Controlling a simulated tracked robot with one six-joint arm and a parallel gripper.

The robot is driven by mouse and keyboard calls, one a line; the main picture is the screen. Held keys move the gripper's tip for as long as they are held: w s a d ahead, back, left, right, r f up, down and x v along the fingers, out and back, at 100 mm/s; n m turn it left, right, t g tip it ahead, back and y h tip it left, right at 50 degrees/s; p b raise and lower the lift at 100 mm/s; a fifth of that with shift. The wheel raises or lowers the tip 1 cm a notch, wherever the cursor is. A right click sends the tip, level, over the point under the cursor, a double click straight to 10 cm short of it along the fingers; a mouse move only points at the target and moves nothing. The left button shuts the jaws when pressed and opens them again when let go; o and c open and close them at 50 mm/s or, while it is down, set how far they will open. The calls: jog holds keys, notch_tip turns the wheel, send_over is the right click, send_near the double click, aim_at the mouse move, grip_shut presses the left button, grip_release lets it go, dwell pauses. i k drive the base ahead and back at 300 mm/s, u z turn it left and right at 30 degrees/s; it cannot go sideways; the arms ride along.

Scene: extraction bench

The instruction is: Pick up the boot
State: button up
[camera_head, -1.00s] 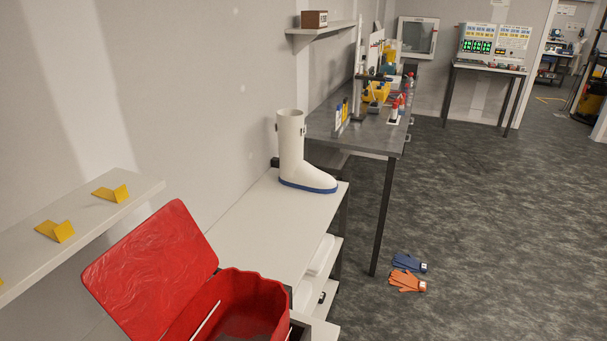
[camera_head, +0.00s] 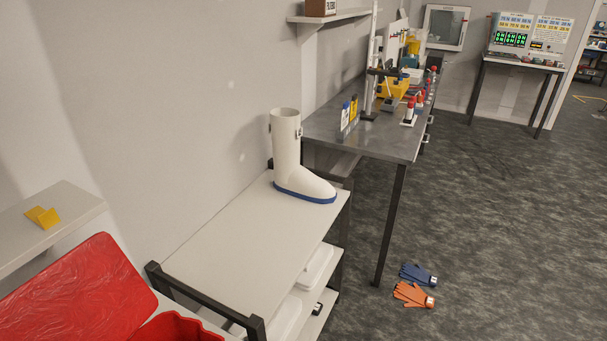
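A white boot (camera_head: 287,152) with a blue sole stands upright near the far end of a white shelf cart (camera_head: 240,236). Its toe points to the right. It is close to the corner of the grey workbench, and nothing covers it from this view. My gripper is not in view.
A red open-lidded bin (camera_head: 85,292) is at the lower left, below a wall shelf (camera_head: 60,225) with a yellow piece (camera_head: 42,217). A grey bench (camera_head: 385,138) holds lab items. Blue (camera_head: 417,274) and orange gloves (camera_head: 412,294) lie on the floor. The floor at right is clear.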

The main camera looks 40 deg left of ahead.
aim_at(291, 178)
jog(key=z, duration=0.05)
jog(key=i, duration=2.7)
jog(key=u, duration=2.5)
